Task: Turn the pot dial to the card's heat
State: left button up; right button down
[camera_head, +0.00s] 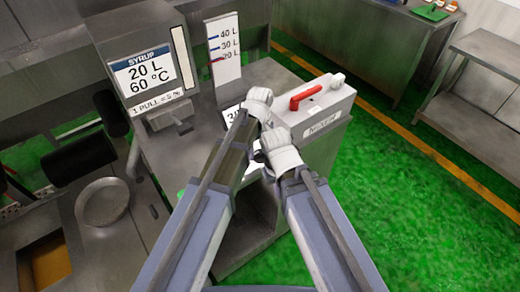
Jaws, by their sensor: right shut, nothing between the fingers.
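The card (144,76) on the grey housing at upper left reads "SYRUP 20 L 60 °C", with "1 PULL = 5 %" on a strip below. I cannot make out the pot dial; my grippers and forearms cover much of the machine's front. A white label or display (232,114) beside my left gripper shows a "3", the rest hidden. My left gripper (260,96) is over the machine, left of the red lever; its finger gap is unclear. My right gripper (268,140) is just below it, shut and empty, in front of the mixer box.
The mixer box (325,112) carries a red lever (306,96). A round pan (102,202) and black rollers (80,160) are at left. Green floor (420,210) is open at right.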

pick_arm(q)
jog(key=c, duration=0.8)
